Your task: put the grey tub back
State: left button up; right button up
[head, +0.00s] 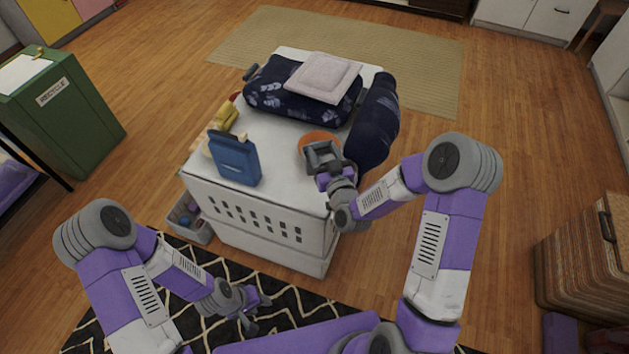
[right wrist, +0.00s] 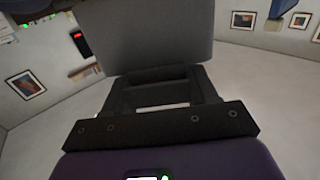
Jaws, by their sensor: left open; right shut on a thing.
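My right gripper (head: 328,172) is shut on a small grey tub (head: 321,154) above the right side of the white cabinet top (head: 275,146). In the right wrist view, the tub's smooth grey side (right wrist: 160,35) fills the space beyond the fingers. The tub overlaps an orange round dish (head: 312,137) in the head view; I cannot tell whether they touch. My left gripper (head: 253,306) is open and empty, low in front of the cabinet over the patterned rug.
A blue container (head: 235,158) and yellow items (head: 225,119) stand on the cabinet's left. A dark patterned bag (head: 275,90) with a pale folded cloth (head: 323,77) lies behind; a dark blue roll (head: 373,125) is at right. A filled bin (head: 188,219) sits on the floor.

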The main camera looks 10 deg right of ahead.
pick_arm(q)
notch_tip(320, 180, up, 7)
jog(key=p, duration=0.5)
jog(key=shift+s, duration=0.4)
pick_arm(e)
jog(key=f, duration=0.4)
jog(key=s+f+n+y, duration=0.1)
jog(key=f, duration=0.3)
jog(key=a+f+y, duration=0.1)
jog(key=f, duration=0.4)
jog(key=shift+s, duration=0.3)
pick_arm(q)
jog(key=shift+f, duration=0.15)
pick_arm(e)
jog(key=shift+f, duration=0.1)
jog(key=o, duration=0.6)
jog(key=shift+f, duration=0.1)
jog(key=o, duration=0.5)
jog(key=shift+r, duration=0.2)
